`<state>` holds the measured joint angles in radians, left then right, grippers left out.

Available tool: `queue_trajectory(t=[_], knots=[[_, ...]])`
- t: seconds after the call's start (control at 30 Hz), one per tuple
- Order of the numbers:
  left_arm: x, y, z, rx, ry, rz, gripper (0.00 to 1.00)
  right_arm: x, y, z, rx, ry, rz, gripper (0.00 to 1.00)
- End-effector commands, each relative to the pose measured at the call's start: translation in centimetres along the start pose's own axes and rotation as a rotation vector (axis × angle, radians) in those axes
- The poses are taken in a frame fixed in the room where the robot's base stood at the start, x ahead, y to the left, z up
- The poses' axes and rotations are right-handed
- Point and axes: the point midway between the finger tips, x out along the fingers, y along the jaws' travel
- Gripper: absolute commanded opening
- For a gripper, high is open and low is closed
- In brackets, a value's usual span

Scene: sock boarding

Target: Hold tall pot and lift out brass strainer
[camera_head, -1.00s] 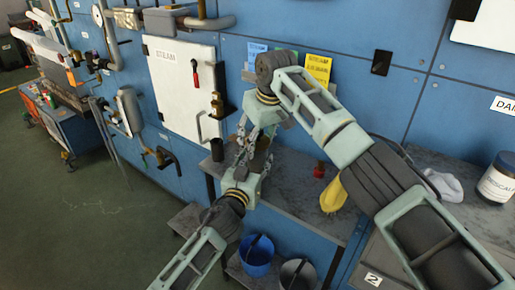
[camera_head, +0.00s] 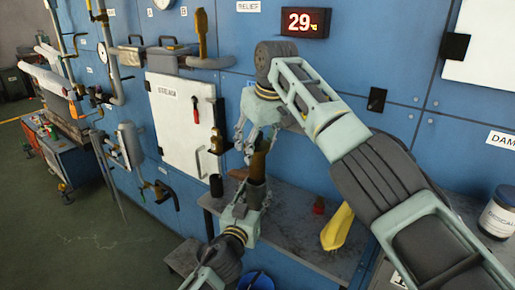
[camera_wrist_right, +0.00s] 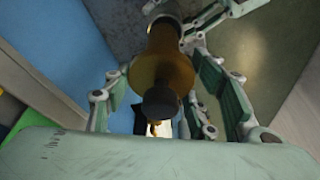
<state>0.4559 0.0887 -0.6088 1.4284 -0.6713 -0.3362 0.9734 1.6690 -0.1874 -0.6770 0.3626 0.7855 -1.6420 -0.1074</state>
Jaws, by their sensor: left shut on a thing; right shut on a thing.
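The brass strainer (camera_head: 258,164) is upright and brownish, its lower end at the mouth of the tall pot. My right gripper (camera_head: 259,143) is shut on its upper part. In the right wrist view the strainer (camera_wrist_right: 168,68) stands between the fingers, with a dark knob on its near end. The tall pot (camera_head: 256,191) is a dark grey cylinder directly below the strainer. My left gripper (camera_head: 249,203) is shut on the pot from below. I cannot tell how much of the strainer is still inside the pot.
A grey bench (camera_head: 293,229) lies behind and right of the pot. On it are a small dark cup (camera_head: 216,185), a red item (camera_head: 319,206) and a yellow cloth (camera_head: 337,228). A blue bucket (camera_head: 257,281) is below. A white steam cabinet (camera_head: 180,112) is on the wall.

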Motion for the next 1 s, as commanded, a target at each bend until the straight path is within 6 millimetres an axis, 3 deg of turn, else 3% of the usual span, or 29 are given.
queue_trajectory(t=[0.03, 0.07, 0.3, 0.7, 0.87, 1.0], knots=[[0.0, 0.0, 0.1, 0.0, -0.002, -0.001, 0.1, -0.1, 0.0, -0.1, -0.001, 0.002, 0.0, 0.16], [0.0, 0.0, 0.1, 0.0, -0.002, -0.001, 0.45, -0.1, 0.0, -0.1, -0.001, 0.002, 0.0, 0.16], [0.0, 0.0, 0.0, 0.0, -0.001, 0.0, 0.66, 0.0, -0.1, -0.1, -0.001, 0.002, -0.001, 0.16], [-0.5, 0.0, 0.0, 0.0, 0.0, 0.0, 0.66, 0.0, -0.1, 0.0, -0.001, 0.002, -0.001, 0.16], [-2.7, 0.0, 0.2, -0.001, -0.001, 0.0, 0.66, 0.0, -0.1, 0.0, -0.001, 0.002, -0.001, 0.16], [-5.6, 0.0, 0.2, -0.002, -0.002, 0.0, 0.66, 0.0, -0.1, 0.0, -0.001, 0.002, -0.001, 0.16]])
